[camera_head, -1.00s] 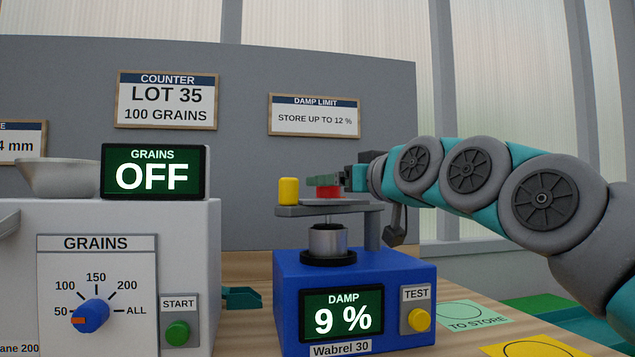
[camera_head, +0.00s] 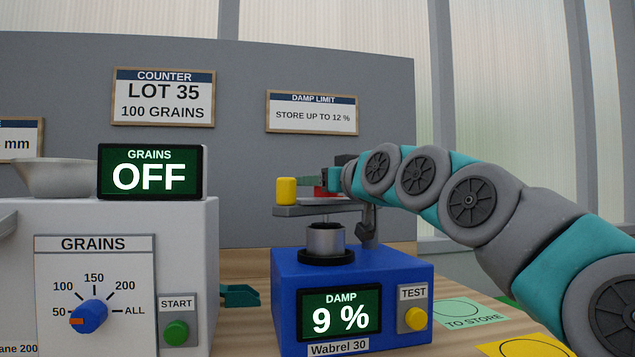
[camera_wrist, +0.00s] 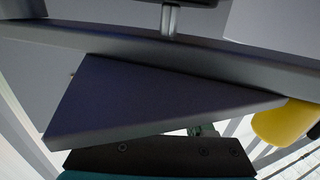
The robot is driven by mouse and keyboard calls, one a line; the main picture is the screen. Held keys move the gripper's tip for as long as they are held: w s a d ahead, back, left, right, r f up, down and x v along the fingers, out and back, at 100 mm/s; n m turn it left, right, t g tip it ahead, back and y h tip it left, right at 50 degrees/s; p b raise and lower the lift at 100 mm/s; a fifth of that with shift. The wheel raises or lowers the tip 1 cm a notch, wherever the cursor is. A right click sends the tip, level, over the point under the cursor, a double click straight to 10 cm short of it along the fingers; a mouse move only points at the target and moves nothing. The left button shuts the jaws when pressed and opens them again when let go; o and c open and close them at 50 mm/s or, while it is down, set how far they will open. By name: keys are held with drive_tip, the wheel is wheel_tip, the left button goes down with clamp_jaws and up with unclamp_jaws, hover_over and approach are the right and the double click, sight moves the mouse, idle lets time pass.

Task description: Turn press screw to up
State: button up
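The blue damp meter (camera_head: 285,300) stands on the table with a metal cup (camera_head: 325,240) in its top. Above the cup, a grey press arm (camera_head: 300,211) carries a yellow upright knob (camera_head: 287,190) at its left. A red part (camera_head: 322,192) shows behind the arm, partly hidden. In the wrist view, a dark grey flat plate (camera_wrist: 150,105) fills the middle, with a yellow knob (camera_wrist: 283,122) at its right end. My gripper (camera_head: 333,181) is at the red part, right of the yellow knob. Its fingers are mostly hidden, so its opening and any hold are unclear.
The meter's display (camera_head: 340,313) reads 9 %, with a yellow TEST button (camera_head: 415,319) beside it. The white grain counter (camera_head: 130,222) stands at left, its display (camera_head: 150,172) reading OFF. A grey panel (camera_head: 235,110) stands behind. A green card (camera_head: 465,312) lies at right.

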clamp_jaws()
drive_tip(key=shift+a+n+g+y+p, duration=0.1)
drive_tip(key=shift+n+g+y+p, duration=0.2)
drive_tip(key=shift+y, duration=0.1)
drive_tip(key=shift+s+a+r+n+g+y, duration=0.1)
drive_tip(key=shift+s+a+n+g+y, duration=0.05)
drive_tip(key=shift+n+g+y, duration=0.3)
drive_tip(key=shift+s+a+n+g+y+p, duration=0.15)
drive_tip(key=shift+n+g+y+p, duration=0.15)
drive_tip(key=shift+n+g+y, duration=1.05)
drive_tip(key=shift+g+y, duration=0.3)
drive_tip(key=shift+g, duration=0.2)
drive_tip(key=shift+s+a+n+g+y, duration=0.15)
drive_tip(key=shift+s+n+g+y, duration=0.15)
drive_tip(key=shift+n+g+y, duration=0.6)
